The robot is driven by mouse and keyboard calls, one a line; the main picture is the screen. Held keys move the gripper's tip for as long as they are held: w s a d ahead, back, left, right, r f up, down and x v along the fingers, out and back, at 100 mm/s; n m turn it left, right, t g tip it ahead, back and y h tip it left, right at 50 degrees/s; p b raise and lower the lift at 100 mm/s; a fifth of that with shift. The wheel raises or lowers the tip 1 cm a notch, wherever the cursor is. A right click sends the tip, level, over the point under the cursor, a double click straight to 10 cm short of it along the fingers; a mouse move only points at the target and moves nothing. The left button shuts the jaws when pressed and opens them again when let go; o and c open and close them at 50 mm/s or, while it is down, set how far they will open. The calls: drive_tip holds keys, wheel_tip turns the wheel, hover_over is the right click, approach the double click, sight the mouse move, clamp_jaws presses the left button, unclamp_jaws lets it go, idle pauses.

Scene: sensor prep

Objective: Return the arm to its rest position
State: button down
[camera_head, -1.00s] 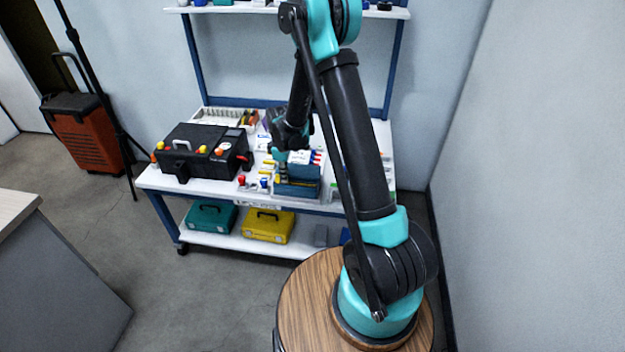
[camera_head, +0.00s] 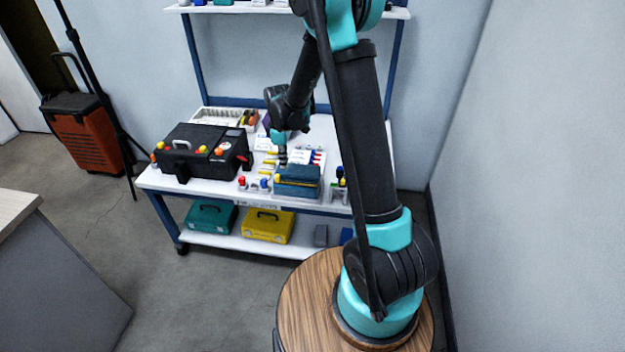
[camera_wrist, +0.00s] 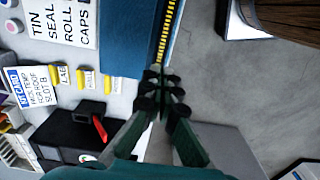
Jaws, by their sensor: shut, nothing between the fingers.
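My gripper (camera_wrist: 163,85) shows in the wrist view with its dark fingers together and nothing between them. In the head view my gripper (camera_head: 283,157) is small, just above the back of a blue box on the white workbench. My arm reaches from the round wooden-topped base over to the bench, bent at the elbow. In the wrist view the fingertips overlap the bench's front edge and the grey floor; I cannot tell the exact height above the bench.
The workbench (camera_head: 210,186) holds a black toolbox (camera_head: 190,160), the blue box (camera_head: 297,182), small coloured parts and labels. A teal case (camera_head: 210,215) and a yellow case (camera_head: 268,226) sit on its lower shelf. A wall stands close at right; open floor lies at left.

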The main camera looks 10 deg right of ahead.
drive_tip(key=shift+d+r, duration=0.1)
drive_tip(key=shift+r, duration=0.05)
idle(0.3)
drive_tip(key=s+d+r+m+t, duration=0.1)
drive_tip(key=s+d+m, duration=0.3)
drive_tip(key=s, duration=0.4)
drive_tip(key=s+d+r+m+t, duration=0.1)
drive_tip(key=s+d+r+m, duration=0.2)
drive_tip(key=s, duration=0.6)
drive_tip(key=s+d+r+m+t, duration=0.2)
drive_tip(key=s+d+r+m, duration=0.1)
drive_tip(key=s+d+m, duration=0.4)
drive_tip(key=shift+s+d, duration=0.85)
drive_tip(key=shift+s, duration=0.05)
